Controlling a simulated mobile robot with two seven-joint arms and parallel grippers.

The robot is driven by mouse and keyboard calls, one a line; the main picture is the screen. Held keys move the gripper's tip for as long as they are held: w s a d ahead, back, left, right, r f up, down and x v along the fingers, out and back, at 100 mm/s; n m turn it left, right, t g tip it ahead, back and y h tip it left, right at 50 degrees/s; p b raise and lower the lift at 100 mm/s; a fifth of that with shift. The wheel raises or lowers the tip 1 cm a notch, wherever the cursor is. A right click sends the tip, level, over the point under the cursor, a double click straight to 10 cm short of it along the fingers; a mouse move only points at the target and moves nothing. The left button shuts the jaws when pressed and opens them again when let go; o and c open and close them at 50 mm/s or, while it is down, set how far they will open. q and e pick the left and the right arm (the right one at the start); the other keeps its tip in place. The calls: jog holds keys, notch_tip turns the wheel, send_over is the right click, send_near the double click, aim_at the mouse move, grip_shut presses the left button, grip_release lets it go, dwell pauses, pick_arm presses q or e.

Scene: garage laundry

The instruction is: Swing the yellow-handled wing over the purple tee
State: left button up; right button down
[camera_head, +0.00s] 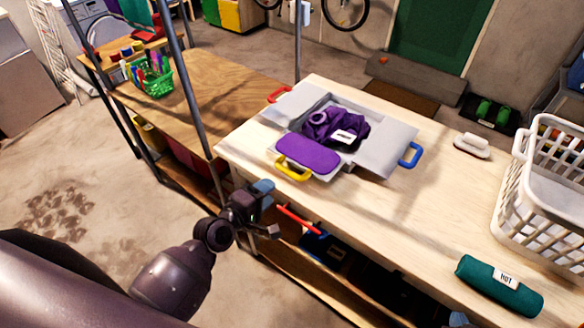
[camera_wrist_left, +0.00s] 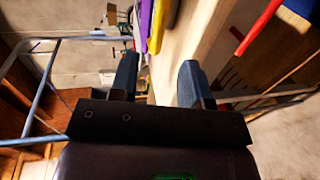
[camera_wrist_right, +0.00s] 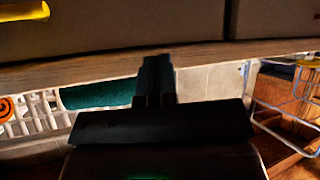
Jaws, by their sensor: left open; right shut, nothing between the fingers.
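The grey folding board (camera_head: 389,137) lies on the pale workbench. The crumpled purple tee (camera_head: 335,125), with a white label, lies on its middle. The yellow-handled wing (camera_head: 306,153) is at the board's near side, laid outward with a purple pad on it. Its yellow handle (camera_head: 293,173) points toward the bench's near edge. My right gripper (camera_wrist_right: 157,75) is shut and empty.
A red handle (camera_head: 280,94) and a blue handle (camera_head: 410,155) are on other wings. A white basket (camera_head: 513,195), a green roll (camera_head: 499,286) and a white brush-like item (camera_head: 472,146) stand on the bench's right. A metal post (camera_head: 190,80) rises left of the bench.

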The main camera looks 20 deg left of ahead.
aim_at(288, 175)
pick_arm(q)
jog(key=x, duration=0.9)
jog(key=shift+a, duration=0.1)
jog(key=shift+w+d+f, duration=0.1)
jog(key=shift+w+d, duration=0.1)
jog(key=shift+w, duration=0.45)
pick_arm(e)
jog(key=shift+s+a, duration=0.3)
jog(key=shift+s, duration=0.15)
pick_arm(q)
jog(key=c, duration=0.7)
grip_shut()
pick_arm(e)
jog(key=shift+s+d+f, duration=0.1)
jog(key=shift+s+f, duration=0.05)
jog(key=shift+s, duration=0.25)
